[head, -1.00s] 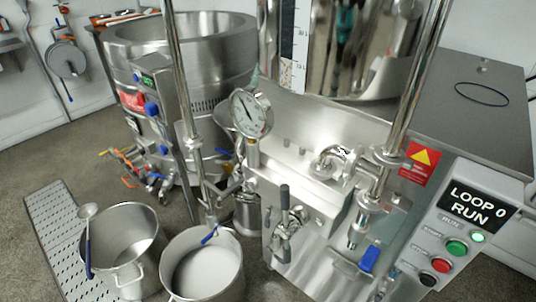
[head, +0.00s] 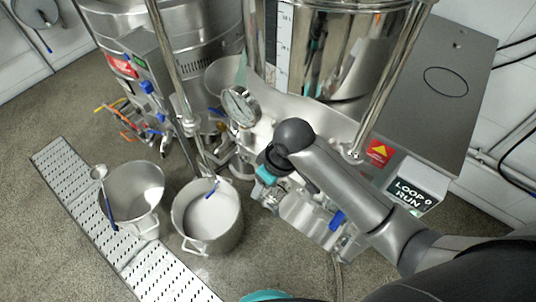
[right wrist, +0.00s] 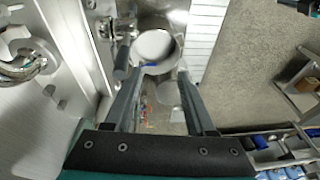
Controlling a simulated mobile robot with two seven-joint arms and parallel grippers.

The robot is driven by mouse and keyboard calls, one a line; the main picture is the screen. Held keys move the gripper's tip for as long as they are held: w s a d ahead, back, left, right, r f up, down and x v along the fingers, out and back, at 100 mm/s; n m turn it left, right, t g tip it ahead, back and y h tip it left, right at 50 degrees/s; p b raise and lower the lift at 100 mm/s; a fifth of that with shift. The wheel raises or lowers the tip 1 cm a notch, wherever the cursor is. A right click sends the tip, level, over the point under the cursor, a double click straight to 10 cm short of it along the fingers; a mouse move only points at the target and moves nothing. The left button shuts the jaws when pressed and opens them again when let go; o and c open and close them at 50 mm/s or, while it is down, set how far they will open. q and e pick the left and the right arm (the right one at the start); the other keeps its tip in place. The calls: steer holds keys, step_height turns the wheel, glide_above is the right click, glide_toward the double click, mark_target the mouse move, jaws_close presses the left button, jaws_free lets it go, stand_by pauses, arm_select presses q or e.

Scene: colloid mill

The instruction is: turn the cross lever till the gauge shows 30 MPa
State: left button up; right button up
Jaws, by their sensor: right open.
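The round pressure gauge (head: 240,106) stands on the mill block in the head view; its needle is too small to read. The cross lever is hidden behind my right arm in the head view. In the right wrist view, a metal fitting with a dark handle (right wrist: 122,62), apparently the cross lever, is at the upper left, close to the left fingertip. I cannot tell whether they touch. My right gripper (right wrist: 157,76) is open, with nothing seen between its fingers. In the head view it is over the front of the mill, largely hidden. My left gripper is not in view.
A pot of white liquid (head: 226,218) and a pot with a ladle (head: 150,220) stand left of the mill by a floor grate (head: 72,188). The LOOP 0 RUN panel (head: 411,194) is near my forearm.

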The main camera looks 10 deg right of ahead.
steer(key=w+d+r+n+g+h+p, duration=0.25)
steer(key=w+r, duration=0.25)
steer(key=r, duration=0.6)
steer(key=shift+n+t, duration=0.25)
steer(key=f+b, duration=0.1)
steer(key=f, duration=0.4)
steer(key=f+b, duration=0.1)
steer(key=f, duration=0.9)
steer(key=shift+s+d+f+b, duration=0.15)
steer(key=shift+d+f+b, duration=0.2)
steer(key=shift+b, duration=0.05)
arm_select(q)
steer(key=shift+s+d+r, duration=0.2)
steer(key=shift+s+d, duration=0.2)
arm_select(e)
steer(key=shift+c, duration=0.4)
jaws_close()
